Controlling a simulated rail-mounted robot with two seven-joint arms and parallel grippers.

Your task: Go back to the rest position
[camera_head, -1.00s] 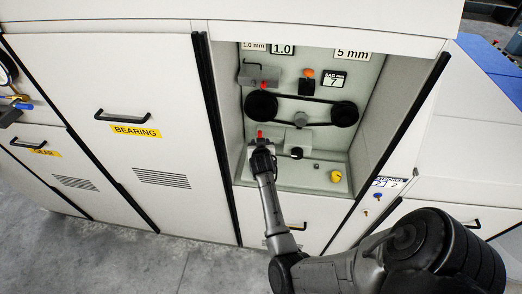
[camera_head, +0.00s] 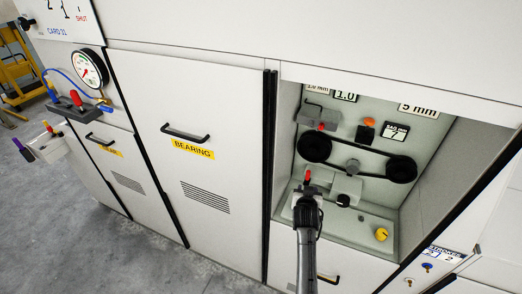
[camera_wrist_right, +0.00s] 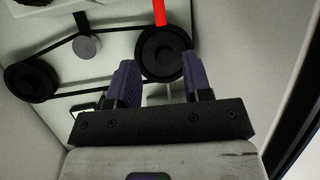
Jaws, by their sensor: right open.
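My right gripper (camera_head: 307,190) reaches from below into the open bay of the machine. In the right wrist view my right gripper (camera_wrist_right: 162,82) has its two purple-grey fingers apart, with nothing seen between them. A red handle (camera_head: 307,176) stands just beyond the gripper tip; whether they touch I cannot tell. A red bar (camera_wrist_right: 159,12) shows past the fingers in the wrist view. A black belt (camera_head: 352,145) runs round a left pulley (camera_head: 314,147) and a right pulley (camera_head: 401,169). My left gripper is in neither view.
The bay's side walls and black door edge (camera_head: 270,150) stand close around the right arm. A yellow knob (camera_head: 381,234) sits low in the bay. A closed BEARING door (camera_head: 190,110), a gauge (camera_head: 91,68) and a small holder (camera_head: 42,148) are further left.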

